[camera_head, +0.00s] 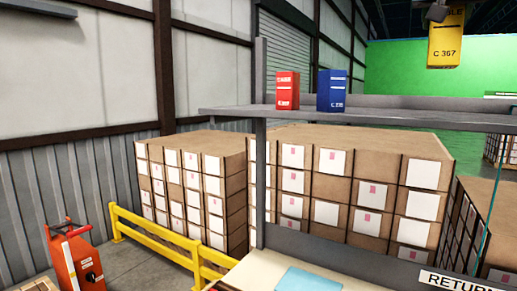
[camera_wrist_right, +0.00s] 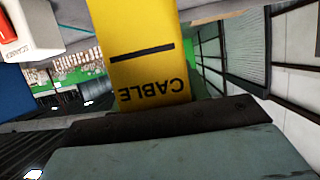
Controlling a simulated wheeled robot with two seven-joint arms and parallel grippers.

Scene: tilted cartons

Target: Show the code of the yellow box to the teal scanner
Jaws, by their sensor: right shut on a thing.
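The yellow box (camera_head: 446,42) hangs high at the right of the head view, with "C 367" and part of "CABLE" on its face. My right gripper (camera_head: 438,12) is at its top, shut on it. In the right wrist view the yellow box (camera_wrist_right: 150,60) rises from my dark gripper finger (camera_wrist_right: 165,120), with "CABLE" upside down and a black bar. I cannot make out a code on the faces I see. A flat light teal thing (camera_head: 307,281) lies on the white table at the bottom edge; I cannot tell whether it is the scanner. My left gripper is out of view.
A red box (camera_head: 287,90) and a blue box (camera_head: 331,90) stand on a grey shelf (camera_head: 395,117). Cartons (camera_head: 350,180) are stacked behind it. A "RETURN" sign (camera_head: 455,281) is at the lower right. A white thing with a red patch (camera_wrist_right: 32,30) shows in the wrist view.

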